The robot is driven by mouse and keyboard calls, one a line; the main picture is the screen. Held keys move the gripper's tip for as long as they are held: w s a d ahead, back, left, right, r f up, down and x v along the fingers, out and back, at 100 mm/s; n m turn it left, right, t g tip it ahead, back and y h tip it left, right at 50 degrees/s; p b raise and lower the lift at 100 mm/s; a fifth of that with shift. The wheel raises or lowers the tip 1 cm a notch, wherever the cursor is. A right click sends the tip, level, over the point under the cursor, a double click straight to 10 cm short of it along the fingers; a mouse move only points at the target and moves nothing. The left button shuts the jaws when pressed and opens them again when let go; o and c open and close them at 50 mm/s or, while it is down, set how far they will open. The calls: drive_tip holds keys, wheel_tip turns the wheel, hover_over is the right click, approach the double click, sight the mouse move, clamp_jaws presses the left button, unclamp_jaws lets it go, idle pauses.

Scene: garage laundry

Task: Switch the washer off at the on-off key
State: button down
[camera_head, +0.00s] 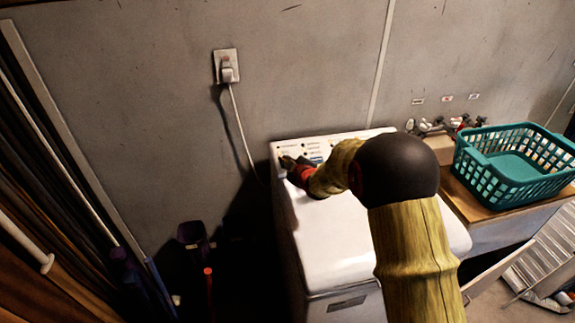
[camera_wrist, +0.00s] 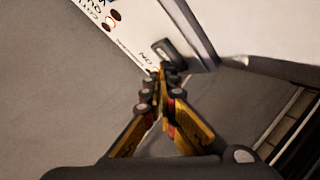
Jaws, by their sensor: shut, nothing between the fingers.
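The white washer (camera_head: 330,245) stands against the wall, with its control panel (camera_head: 345,137) along the back edge of its top. My gripper (camera_head: 286,161) is at the left end of that panel. In the wrist view its fingers (camera_wrist: 160,72) are shut, with nothing between them. The tips are at the panel, just below a dark rounded key (camera_wrist: 164,48) beside lettering that seems to read "ON". I cannot tell whether the tips touch the panel or the key, or whether the key is pressed. In the head view my gripper hides this part of the panel.
A plugged-in cord (camera_head: 238,115) hangs from a wall outlet (camera_head: 226,66) left of the washer. A teal basket (camera_head: 490,185) stands on the wooden counter (camera_head: 458,200) at right, near wall taps (camera_head: 430,127). Dark poles and tools fill the left side.

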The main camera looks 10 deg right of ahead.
drive_tip(key=shift+f+b, duration=0.55)
drive_tip(key=shift+f, duration=0.1)
idle(0.8)
drive_tip(key=shift+s+r+p, duration=0.2)
drive_tip(key=shift+r+p, duration=0.1)
drive_tip(key=shift+r, duration=0.6)
drive_tip(key=shift+r, duration=0.15)
drive_tip(key=shift+s+r, duration=0.1)
drive_tip(key=shift+r, duration=0.2)
drive_tip(key=shift+s+r+p, duration=0.3)
drive_tip(key=shift+r+p, duration=0.05)
drive_tip(key=shift+r, duration=0.3)
drive_tip(key=shift+s+r+p, duration=0.25)
drive_tip(key=shift+r+p, duration=0.1)
drive_tip(key=shift+r, duration=0.3)
drive_tip(key=shift+s+r+p, duration=0.3)
drive_tip(key=shift+r+p, duration=0.05)
drive_tip(key=shift+r, duration=0.3)
